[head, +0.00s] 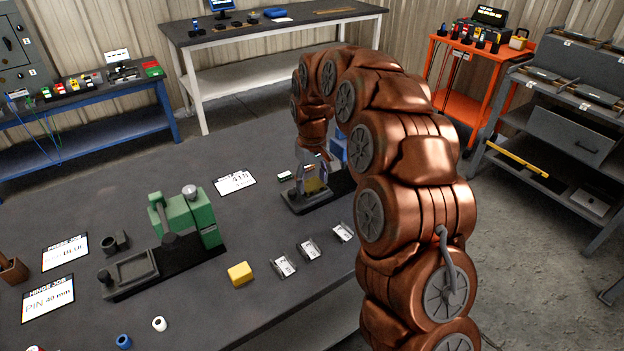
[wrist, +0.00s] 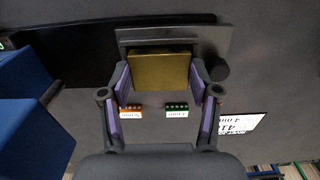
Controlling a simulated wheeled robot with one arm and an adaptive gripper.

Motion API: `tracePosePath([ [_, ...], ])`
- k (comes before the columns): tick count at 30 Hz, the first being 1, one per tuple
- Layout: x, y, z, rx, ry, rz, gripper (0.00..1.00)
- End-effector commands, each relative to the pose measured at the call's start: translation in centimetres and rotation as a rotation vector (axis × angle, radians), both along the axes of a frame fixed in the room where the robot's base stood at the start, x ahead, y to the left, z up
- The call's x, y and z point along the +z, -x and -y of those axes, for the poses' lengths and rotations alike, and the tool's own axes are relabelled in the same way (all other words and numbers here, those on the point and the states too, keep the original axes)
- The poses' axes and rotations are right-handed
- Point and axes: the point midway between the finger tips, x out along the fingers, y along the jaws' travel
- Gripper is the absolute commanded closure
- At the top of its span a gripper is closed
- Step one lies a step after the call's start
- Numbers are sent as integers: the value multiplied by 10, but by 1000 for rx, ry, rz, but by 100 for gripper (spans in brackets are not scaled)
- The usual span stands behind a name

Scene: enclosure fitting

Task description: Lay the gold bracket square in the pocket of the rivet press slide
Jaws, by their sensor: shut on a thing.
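The gold bracket (wrist: 160,70) is a flat gold plate, held between the two purple-padded fingers of my gripper (wrist: 160,80) in the wrist view. My gripper is shut on its left and right sides. The bracket overlaps the dark slide (wrist: 213,38), covering much of its pocket, and looks roughly in line with the rim. I cannot tell whether it is above the pocket or touching it. In the head view the bracket (head: 314,186) shows small below my gripper (head: 313,178), over the slide (head: 300,206) of a blue press (head: 338,148), partly hidden by my arm.
A green press (head: 185,222) with an empty tray slide (head: 130,272) stands at the left. A yellow block (head: 240,273) and silver clips (head: 284,265) lie in front. Orange (wrist: 131,113) and green (wrist: 177,108) terminal blocks and a white card (wrist: 240,123) lie near the slide.

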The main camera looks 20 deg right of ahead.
Motion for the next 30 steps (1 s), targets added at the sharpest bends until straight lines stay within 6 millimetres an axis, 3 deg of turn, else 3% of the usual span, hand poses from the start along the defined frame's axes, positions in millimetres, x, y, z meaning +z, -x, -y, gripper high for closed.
tracePosePath([
  [8, -6, 0, 0, 0, 0, 0, 83],
  [9, -6, 0, 0, 0, 0, 0, 36],
  [17, -5, 0, 0, 0, 0, 0, 9],
  [30, -5, 0, -1, 0, -1, 0, 9],
])
